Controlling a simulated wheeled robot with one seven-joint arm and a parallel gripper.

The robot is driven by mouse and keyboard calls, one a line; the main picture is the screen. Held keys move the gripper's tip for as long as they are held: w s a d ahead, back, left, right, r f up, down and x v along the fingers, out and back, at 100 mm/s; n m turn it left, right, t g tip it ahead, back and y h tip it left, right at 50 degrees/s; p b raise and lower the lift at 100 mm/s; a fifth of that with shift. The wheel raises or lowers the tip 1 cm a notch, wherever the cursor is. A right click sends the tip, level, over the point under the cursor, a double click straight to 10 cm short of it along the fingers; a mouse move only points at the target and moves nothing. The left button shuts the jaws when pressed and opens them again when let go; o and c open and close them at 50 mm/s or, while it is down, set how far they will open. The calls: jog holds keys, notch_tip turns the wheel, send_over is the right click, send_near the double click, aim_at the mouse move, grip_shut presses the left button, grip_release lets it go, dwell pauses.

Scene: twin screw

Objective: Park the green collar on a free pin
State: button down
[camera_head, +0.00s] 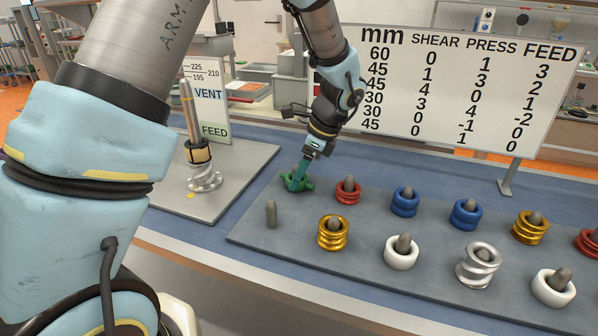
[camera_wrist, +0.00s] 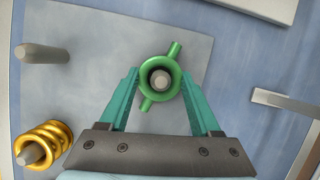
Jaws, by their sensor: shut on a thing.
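The green collar (camera_head: 294,185) is a ring with two stub arms, at the back left corner of the grey pin board (camera_head: 300,252). In the wrist view the collar (camera_wrist: 160,59) surrounds the grey top of a pin (camera_wrist: 160,80). It looks low, near the board, but whether it touches the board is unclear. My gripper (camera_head: 301,174) points down with its teal fingers shut on the collar, one on each side in the wrist view (camera_wrist: 160,74). A bare pin (camera_head: 271,214) stands in front; it also shows in the wrist view (camera_wrist: 40,53).
Red (camera_head: 347,192), blue (camera_head: 405,203), gold (camera_head: 333,233), white (camera_head: 401,253) and silver (camera_head: 478,267) collars sit on other pins. A gold collar (camera_wrist: 58,133) is near in the wrist view. A number sign (camera_head: 455,90) stands behind. A plate with a threaded post (camera_head: 205,180) lies left.

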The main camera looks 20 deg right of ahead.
grip_release()
jog(key=shift+r, duration=0.1)
jog(key=b+v, duration=0.2)
jog(key=v, duration=0.8)
jog(key=shift+s+d+r, duration=0.1)
jog(key=shift+r, duration=0.25)
jog(key=w+a+f+n+h, duration=0.1)
jog(key=a+n, duration=0.4)
jog(key=a, duration=0.3)
jog(key=a+f+n+g+h, duration=0.1)
jog(key=a+f+n, duration=0.1)
jog(key=a+n, duration=0.3)
jog(key=w+a+f+n+g+h, duration=0.1)
jog(key=a+n, duration=0.4)
jog(key=a, duration=0.6)
jog(key=shift+w+a+f+n, duration=0.3)
jog(key=shift+a+f, duration=0.1)
jog(key=shift+f, duration=0.05)
jog(key=s+a+n, duration=0.1)
jog(key=a+n, duration=0.1)
jog(key=a, duration=0.1)
jog(key=s+a+f+n, duration=0.1)
jog(key=a+n, duration=0.2)
jog(key=s+a+f+n+t+h, duration=0.1)
jog(key=s+a+n, duration=0.1)
jog(key=a+n, duration=0.1)
jog(key=shift+a, duration=0.15)
